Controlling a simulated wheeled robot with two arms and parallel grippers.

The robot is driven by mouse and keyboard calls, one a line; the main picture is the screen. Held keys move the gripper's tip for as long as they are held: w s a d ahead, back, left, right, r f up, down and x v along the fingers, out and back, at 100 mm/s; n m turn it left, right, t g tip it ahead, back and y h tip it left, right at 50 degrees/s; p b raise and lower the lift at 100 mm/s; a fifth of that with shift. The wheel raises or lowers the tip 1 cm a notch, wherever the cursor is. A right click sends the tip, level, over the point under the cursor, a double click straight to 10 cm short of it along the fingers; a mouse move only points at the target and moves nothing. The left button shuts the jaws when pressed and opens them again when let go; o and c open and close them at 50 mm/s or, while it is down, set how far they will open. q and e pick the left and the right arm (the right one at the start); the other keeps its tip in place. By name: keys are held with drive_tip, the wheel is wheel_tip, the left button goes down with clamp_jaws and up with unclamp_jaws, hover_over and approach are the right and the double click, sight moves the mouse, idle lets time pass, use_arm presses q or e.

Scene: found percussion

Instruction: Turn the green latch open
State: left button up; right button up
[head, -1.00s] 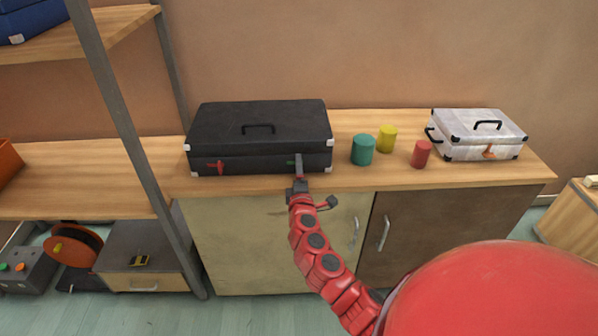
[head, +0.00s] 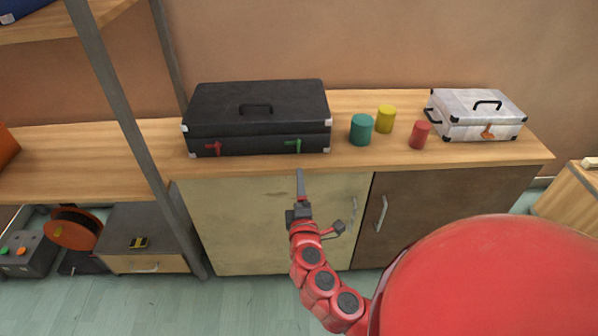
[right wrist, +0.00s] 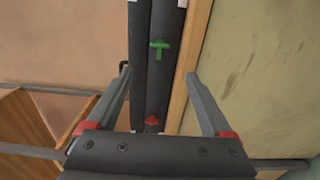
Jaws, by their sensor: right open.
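The black case (head: 257,100) lies closed on the wooden counter. Its green latch (head: 293,146) is on the front face, right of the middle, in plain view. It shows a level bar and an upright bar. In the right wrist view the green latch (right wrist: 159,47) looks T-shaped, just beyond the fingertips. My right gripper (head: 300,172) is open and empty in front of the counter edge, below the latch and apart from it. In the right wrist view its fingers (right wrist: 158,75) stand wide on either side of the case front. My left gripper is not in view.
A red latch (head: 213,148) is on the same face, further left. Teal (head: 361,130), yellow (head: 386,119) and red (head: 420,135) cylinders stand right of the case. A white case (head: 474,113) is beyond them. A grey shelf post (head: 128,125) stands at left.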

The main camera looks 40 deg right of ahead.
drive_tip(key=shift+v, duration=1.55)
